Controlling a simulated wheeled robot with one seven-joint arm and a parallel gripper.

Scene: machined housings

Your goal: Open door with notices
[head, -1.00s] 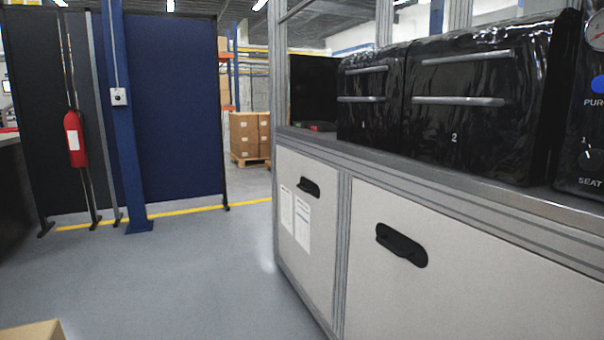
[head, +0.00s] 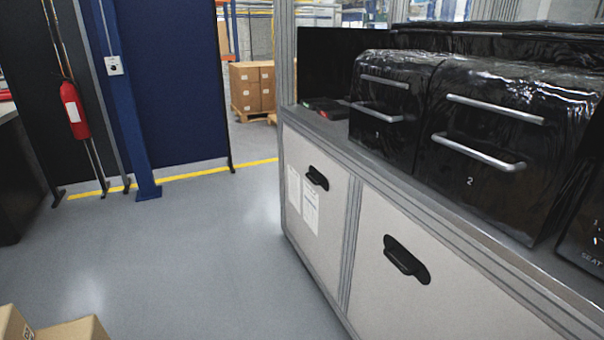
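The door with notices (head: 324,239) is the left light-grey panel in the front of the metal-framed bench. Two white paper notices (head: 310,206) are on its left part, and a black recessed handle (head: 317,178) sits near its top. The door looks closed, flush with the frame. To its right is a second plain grey door (head: 379,295) with its own black handle (head: 407,259); it also looks closed. My gripper is not in view.
Black units with bar handles (head: 487,152) stand on the bench top. Cardboard boxes (head: 62,329) are at the lower left. A blue post (head: 131,130) and a red fire extinguisher (head: 74,109) stand at the back left. The grey floor (head: 215,255) before the doors is clear.

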